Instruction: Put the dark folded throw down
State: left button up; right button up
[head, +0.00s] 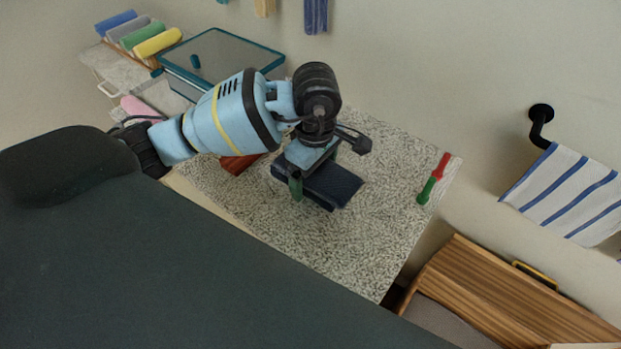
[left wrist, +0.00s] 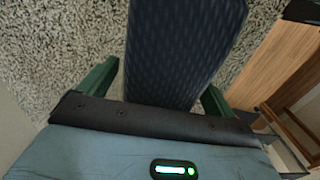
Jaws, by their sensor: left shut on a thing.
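The dark folded throw (head: 335,186) is navy blue and lies low over the speckled counter (head: 350,245) in the head view. It also fills the middle of the left wrist view (left wrist: 183,45), between the two green fingers. My left gripper (head: 316,183) is shut on the throw and points down at it; it also shows in the left wrist view (left wrist: 160,88). I cannot tell whether the throw's underside touches the counter. My right gripper is not in view.
A red-brown folded cloth (head: 240,162) lies left of the throw. A red and green object (head: 433,180) lies near the counter's right edge. A teal-edged box (head: 225,60) stands behind my arm. A striped towel (head: 565,195) hangs at right. The counter's front part is clear.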

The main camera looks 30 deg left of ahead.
pick_arm(q)
jog(key=f, duration=0.1)
jog(key=a+f, duration=0.1)
jog(key=shift+f, duration=0.35)
jog(key=shift+w+f, duration=0.1)
jog(key=shift+f, duration=0.25)
jog(key=shift+f, duration=0.15)
jog(key=o, duration=0.9)
notch_tip(320, 180, up, 12)
jog(key=shift+r+p, duration=0.15)
jog(key=shift+p, duration=0.15)
